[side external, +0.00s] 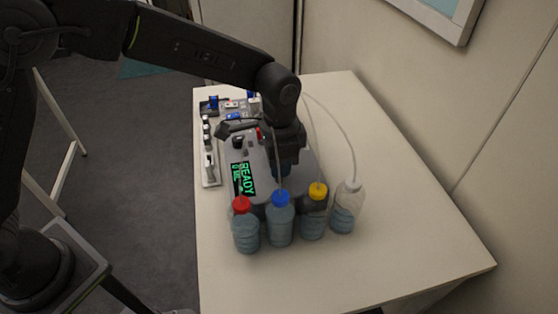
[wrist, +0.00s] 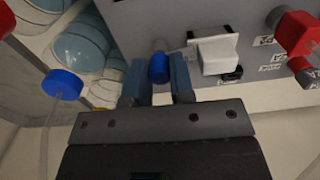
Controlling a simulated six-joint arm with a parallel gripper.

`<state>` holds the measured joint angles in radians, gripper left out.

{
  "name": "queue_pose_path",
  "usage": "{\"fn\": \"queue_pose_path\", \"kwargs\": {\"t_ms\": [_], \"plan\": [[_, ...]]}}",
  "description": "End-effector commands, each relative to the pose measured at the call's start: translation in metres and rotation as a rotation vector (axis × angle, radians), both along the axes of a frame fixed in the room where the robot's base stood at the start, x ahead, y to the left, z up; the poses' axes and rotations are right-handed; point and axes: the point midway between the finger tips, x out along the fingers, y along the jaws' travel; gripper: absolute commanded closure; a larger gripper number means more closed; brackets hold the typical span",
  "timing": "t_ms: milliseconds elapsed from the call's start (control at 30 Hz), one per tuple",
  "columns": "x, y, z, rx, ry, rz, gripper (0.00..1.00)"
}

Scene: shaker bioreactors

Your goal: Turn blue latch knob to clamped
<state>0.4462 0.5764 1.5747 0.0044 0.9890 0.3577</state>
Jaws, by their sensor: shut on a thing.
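The blue latch knob (wrist: 159,68) sits against the grey face of the device (wrist: 150,22) in the wrist view. My gripper (wrist: 159,78) has one bluish finger on each side of the knob and is shut on it. In the side external view my gripper (side external: 284,168) points down at the device (side external: 300,182), just behind the bottles. The knob is hidden there by my gripper and the bottles. The knob's exact turn angle cannot be told.
Bottles with red (side external: 242,204), blue (side external: 281,198) and yellow (side external: 318,190) caps and a clear bottle (side external: 345,208) stand in front of the device. Thin tubes rise from some. In the wrist view a white block (wrist: 214,54) and a red knob (wrist: 294,32) lie right of the blue knob.

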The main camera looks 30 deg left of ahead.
Motion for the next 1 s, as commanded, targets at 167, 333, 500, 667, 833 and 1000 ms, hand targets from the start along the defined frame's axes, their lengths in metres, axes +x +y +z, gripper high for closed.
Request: {"fn": "queue_pose_path", "kwargs": {"t_ms": [167, 333, 500, 667, 833, 1000], "plan": [[-0.0005, 0.0001, 0.0006, 0.001, 0.001, -0.085, 1.00], [-0.0004, 0.0001, 0.0006, 0.001, 0.001, -0.132, 1.00], [-0.0004, 0.0001, 0.0006, 0.001, 0.001, -0.151, 1.00], [-0.0004, 0.0002, 0.0006, 0.001, 0.001, -0.154, 1.00], [-0.0004, 0.0002, 0.0006, 0.001, 0.001, -0.154, 1.00], [-0.0003, 0.0001, 0.0005, 0.000, 0.000, -0.153, 0.66]]}}
